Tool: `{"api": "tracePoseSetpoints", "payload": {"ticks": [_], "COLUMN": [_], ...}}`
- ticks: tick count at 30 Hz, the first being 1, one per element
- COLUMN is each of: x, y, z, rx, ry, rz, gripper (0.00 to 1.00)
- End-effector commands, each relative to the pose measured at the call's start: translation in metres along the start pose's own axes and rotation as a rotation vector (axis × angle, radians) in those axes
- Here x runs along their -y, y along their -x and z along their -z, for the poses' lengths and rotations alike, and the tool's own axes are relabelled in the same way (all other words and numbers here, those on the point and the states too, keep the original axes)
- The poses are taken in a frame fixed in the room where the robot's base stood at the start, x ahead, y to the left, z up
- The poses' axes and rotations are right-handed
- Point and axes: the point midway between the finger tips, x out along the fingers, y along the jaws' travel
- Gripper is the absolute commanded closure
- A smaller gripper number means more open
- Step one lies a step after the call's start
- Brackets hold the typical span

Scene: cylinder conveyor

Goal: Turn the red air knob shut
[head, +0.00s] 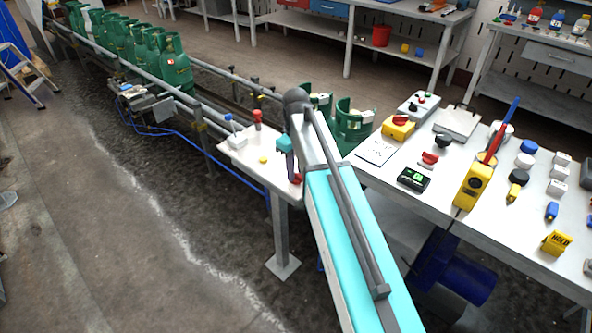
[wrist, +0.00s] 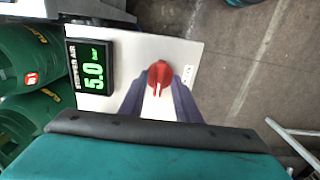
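The red air knob (wrist: 160,74) sits on a white panel (wrist: 125,50) in the wrist view, with its pale pointer mark toward the bottom of the picture. Beside it a black display (wrist: 91,66) labelled for stopper air reads 5.0 bar in green. My gripper (wrist: 160,88) has its two grey fingers apart, one on each side of the knob's lower part; I cannot tell whether they touch it. In the head view my gripper (head: 291,172) points down at the small white table, and a red knob (head: 297,178) shows partly beside its tip.
Green cylinders (head: 175,65) line the conveyor behind. A cluttered workbench (head: 400,180) stands close on the right.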

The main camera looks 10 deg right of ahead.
Motion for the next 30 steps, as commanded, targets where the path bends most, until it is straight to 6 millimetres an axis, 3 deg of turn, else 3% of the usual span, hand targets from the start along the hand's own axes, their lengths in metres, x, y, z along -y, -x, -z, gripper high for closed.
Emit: {"api": "tracePoseSetpoints", "payload": {"ticks": [13, 18, 30], "x": [-0.0006, -0.0007, -0.0004], "y": [-0.0058, -0.0058, -0.0051], "z": [-0.0005, -0.0006, -0.0009], "rx": [0.0, 0.0, 0.0], "ry": [-0.001, -0.001, -0.024], "rz": [0.0, 0.0, 0.002], "gripper": [0.7, 0.99, 1.0]}}
